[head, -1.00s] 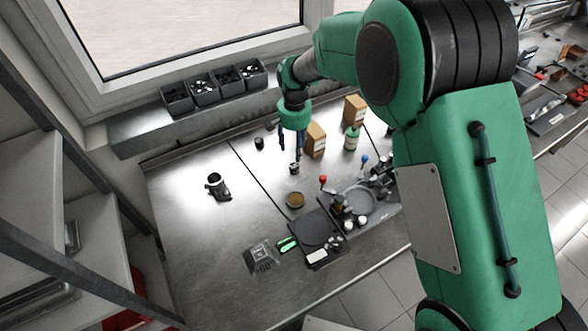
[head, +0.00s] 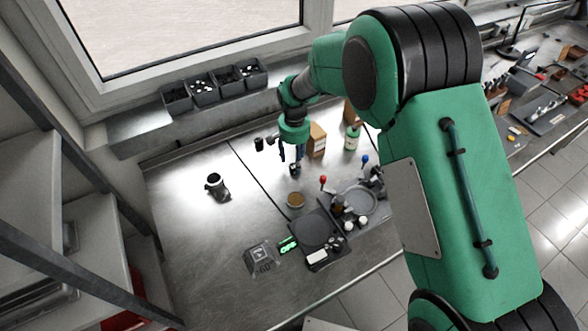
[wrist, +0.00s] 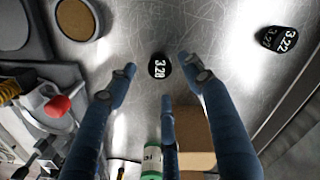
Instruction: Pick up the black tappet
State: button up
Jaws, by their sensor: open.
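A small black tappet marked 3.20 (wrist: 159,66) stands on the steel bench. In the wrist view it lies just beyond and between my spread fingertips, with no finger visibly touching it. It also shows in the head view (head: 295,169), under my gripper (head: 292,160). A second black tappet, marked 3.22 (wrist: 277,39), stands apart at the upper right of the wrist view; it also shows in the head view (head: 258,143). My three-fingered gripper (wrist: 156,80) is open and empty, its fingers around the space in front of the 3.20 tappet.
A round brown-filled dish (head: 296,200) and a black scale (head: 315,228) stand nearby. A cardboard box (head: 317,140) and a green-capped bottle (head: 351,138) stand close beside my gripper. The bench's left part is mostly clear around a dark cylindrical part (head: 216,186).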

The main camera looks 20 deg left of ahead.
aim_at(294, 166)
jog(key=shift+f, duration=2.1)
jog(key=c, duration=1.2)
